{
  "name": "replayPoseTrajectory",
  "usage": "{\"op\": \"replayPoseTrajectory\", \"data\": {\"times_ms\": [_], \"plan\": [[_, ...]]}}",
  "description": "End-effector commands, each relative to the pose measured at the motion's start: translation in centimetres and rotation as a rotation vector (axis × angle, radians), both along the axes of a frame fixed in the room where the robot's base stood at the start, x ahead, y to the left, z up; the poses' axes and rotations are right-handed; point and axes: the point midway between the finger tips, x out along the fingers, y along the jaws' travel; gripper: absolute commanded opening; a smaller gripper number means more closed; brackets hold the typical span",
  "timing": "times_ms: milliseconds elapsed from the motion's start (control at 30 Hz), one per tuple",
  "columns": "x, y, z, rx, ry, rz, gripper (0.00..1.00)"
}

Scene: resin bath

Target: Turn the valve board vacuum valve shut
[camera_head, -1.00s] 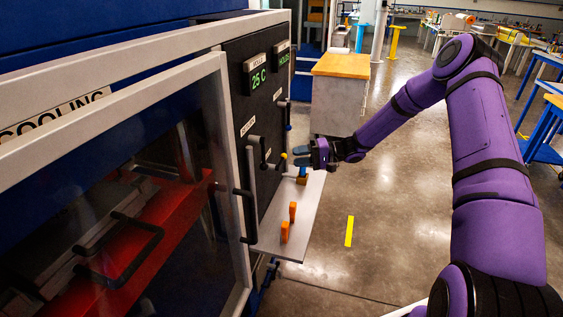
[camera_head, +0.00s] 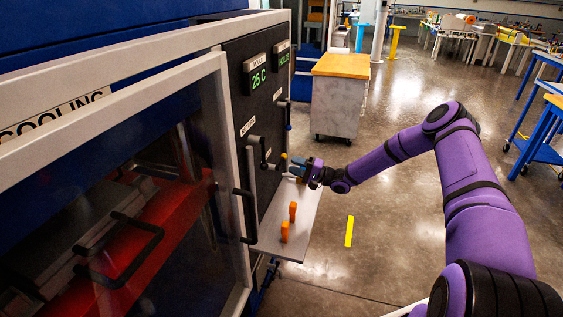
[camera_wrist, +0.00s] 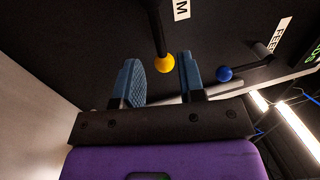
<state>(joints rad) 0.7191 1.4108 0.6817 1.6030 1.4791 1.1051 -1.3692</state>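The valve board is a black panel (camera_head: 262,100) on the left, with several labels and lever handles. The yellow knob also shows in the head view (camera_head: 284,159). My gripper (camera_wrist: 162,68) is open, its two blue fingers on either side of the yellow knob in the picture. I cannot tell whether they touch it. A blue knob (camera_wrist: 224,73) by a "FEED" label is just right of the right finger.
A grey shelf (camera_head: 290,242) below the board carries two orange pieces (camera_head: 293,211). A wood-topped cabinet (camera_head: 340,95) stands beyond.

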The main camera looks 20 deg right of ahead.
Motion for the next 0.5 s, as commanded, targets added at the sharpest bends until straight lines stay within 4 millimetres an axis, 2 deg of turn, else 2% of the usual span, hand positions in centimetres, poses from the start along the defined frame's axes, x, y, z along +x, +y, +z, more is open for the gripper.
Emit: {"op": "replayPoseTrajectory", "data": {"times_ms": [33,200,500], "plan": [[0.5,0.9,0.2,0.000,0.000,0.002,0.36],[1.9,3.0,0.7,0.000,0.000,0.002,0.36],[3.1,4.7,1.1,-0.001,0.001,0.000,0.36]]}}
